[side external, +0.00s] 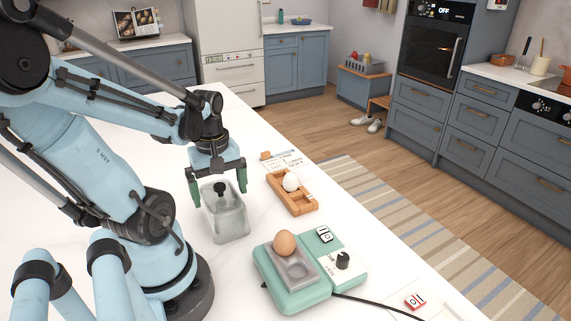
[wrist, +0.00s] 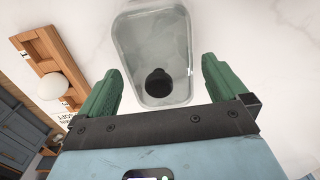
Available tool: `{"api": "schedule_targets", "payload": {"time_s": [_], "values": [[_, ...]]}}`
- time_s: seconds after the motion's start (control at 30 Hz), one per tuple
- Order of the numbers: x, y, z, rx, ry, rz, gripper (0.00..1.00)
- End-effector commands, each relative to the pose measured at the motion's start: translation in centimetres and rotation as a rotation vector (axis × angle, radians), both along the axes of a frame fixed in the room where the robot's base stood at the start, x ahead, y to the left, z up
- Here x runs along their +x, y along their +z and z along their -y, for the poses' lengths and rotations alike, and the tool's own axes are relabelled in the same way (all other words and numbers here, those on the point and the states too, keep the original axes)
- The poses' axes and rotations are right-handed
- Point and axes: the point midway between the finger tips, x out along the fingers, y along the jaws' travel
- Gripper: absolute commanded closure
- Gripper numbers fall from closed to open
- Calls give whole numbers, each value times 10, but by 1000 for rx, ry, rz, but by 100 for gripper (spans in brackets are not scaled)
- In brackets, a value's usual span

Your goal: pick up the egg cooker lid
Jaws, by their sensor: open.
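The egg cooker lid (side external: 228,222) is a clear, smoky box-shaped cover with a black knob (side external: 222,189). It stands on the white counter, left of the egg cooker. In the wrist view the lid (wrist: 153,40) lies ahead of my gripper, with its black knob (wrist: 158,83) between the two fingers. My gripper (side external: 218,202) is open, its green fingers pointing down on either side of the lid's knob end. I cannot tell whether they touch the lid. The egg cooker (side external: 298,291) is mint green, with a brown egg (side external: 284,243) in its grey tray.
A wooden egg rack (side external: 299,203) with a white egg (side external: 291,182) stands right of the lid. A card (side external: 283,160) lies behind it.

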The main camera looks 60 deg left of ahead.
Motion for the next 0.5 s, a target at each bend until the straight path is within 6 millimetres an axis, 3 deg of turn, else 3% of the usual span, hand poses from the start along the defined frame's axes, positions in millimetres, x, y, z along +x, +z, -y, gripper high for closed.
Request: {"api": "schedule_targets", "payload": {"time_s": [0.3,0.5], "values": [[2,-26,-1,0,0,1,0],[1,-34,0,0,0,1,0]]}}
